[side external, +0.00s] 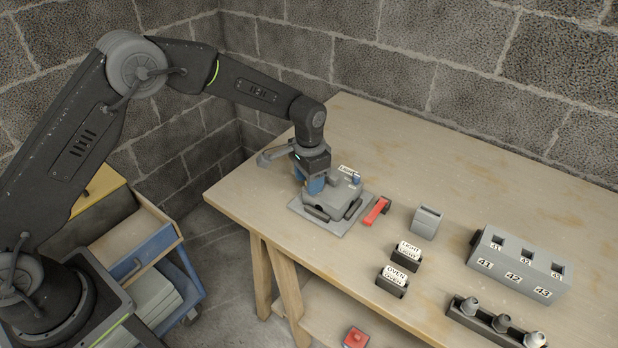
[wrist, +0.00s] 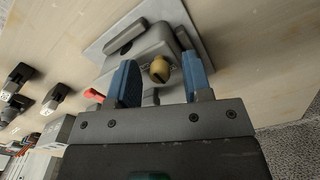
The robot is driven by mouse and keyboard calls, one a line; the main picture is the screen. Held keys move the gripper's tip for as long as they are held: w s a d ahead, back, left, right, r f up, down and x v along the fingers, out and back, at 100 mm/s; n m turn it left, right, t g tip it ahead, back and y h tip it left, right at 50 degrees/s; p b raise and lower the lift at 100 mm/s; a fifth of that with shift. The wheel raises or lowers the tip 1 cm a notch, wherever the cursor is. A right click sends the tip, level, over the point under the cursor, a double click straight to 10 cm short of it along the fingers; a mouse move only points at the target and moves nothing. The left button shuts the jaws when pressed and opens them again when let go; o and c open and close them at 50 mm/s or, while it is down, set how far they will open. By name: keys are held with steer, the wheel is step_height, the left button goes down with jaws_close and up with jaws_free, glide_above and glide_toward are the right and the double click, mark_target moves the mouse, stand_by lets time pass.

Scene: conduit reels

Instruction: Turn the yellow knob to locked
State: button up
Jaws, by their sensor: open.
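The yellow knob (wrist: 160,69) shows in the wrist view on a grey housing (wrist: 150,45) fixed to a flat grey plate (wrist: 96,52). A dark mark shows on its face; I cannot read its setting. My gripper (wrist: 161,72) is open, with one blue finger on each side of the knob and a gap to both. In the side view my gripper (side external: 318,186) is down at the housing on the plate (side external: 334,229), and the knob is hidden there.
On the wooden table (side external: 450,130), a red-handled part (side external: 376,211) lies right of the plate. A grey block (side external: 426,222), two labelled dark blocks (side external: 406,256) (side external: 392,282), a numbered socket block (side external: 518,264) and a rack of plugs (side external: 494,322) stand farther right. The table's back is clear.

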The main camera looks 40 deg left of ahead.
step_height(320, 180, up, 14)
stand_by(0.6)
